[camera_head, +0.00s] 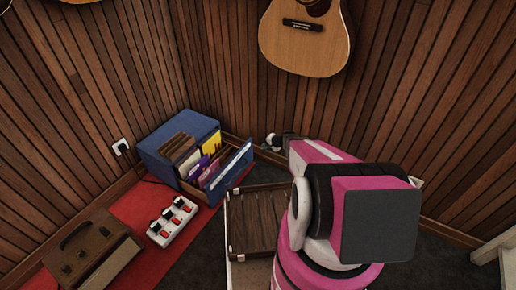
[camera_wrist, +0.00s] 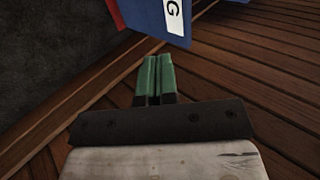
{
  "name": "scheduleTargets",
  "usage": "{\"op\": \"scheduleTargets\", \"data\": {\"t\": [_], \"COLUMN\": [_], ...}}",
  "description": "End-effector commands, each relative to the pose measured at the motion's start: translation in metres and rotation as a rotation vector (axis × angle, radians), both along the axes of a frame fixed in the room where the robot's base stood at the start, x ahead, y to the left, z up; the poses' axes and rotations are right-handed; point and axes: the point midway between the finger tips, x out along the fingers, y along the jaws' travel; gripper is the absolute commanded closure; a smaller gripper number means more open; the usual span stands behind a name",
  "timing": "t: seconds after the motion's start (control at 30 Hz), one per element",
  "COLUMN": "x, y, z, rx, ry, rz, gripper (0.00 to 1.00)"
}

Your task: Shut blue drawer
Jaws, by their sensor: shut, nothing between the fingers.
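The blue cabinet (camera_head: 172,133) stands on the floor in the corner by the wood-panelled wall. Its blue drawer (camera_head: 236,163) is pulled out and holds several coloured files or sleeves. In the wrist view the blue drawer front (camera_wrist: 150,15) shows at the top, with a white label marked G. My gripper (camera_wrist: 155,62) is shut and empty, its green fingers together just below the drawer front; I cannot tell whether they touch it. In the head view my pink and black arm hides the gripper.
A white pedal box (camera_head: 172,222) with several knobs sits on the red mat (camera_head: 135,207). A brown case (camera_head: 92,256) is at lower left. An open wooden case (camera_head: 257,222) lies between the drawer and my arm. A guitar (camera_head: 303,45) hangs on the wall.

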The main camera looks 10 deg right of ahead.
Motion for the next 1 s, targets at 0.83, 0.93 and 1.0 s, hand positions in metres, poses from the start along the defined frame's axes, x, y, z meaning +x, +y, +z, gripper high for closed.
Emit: {"op": "scheduleTargets", "data": {"t": [0.83, 0.93, 1.0], "x": [0.062, 0.067, 0.068], "y": [0.079, 0.085, 0.088], "z": [-0.068, -0.068, -0.068], "rx": [0.001, 0.0, 0.0], "ry": [-0.001, 0.0, 0.0], "rz": [0.0, 0.0, 0.0], "gripper": [1.0, 1.0, 1.0]}}
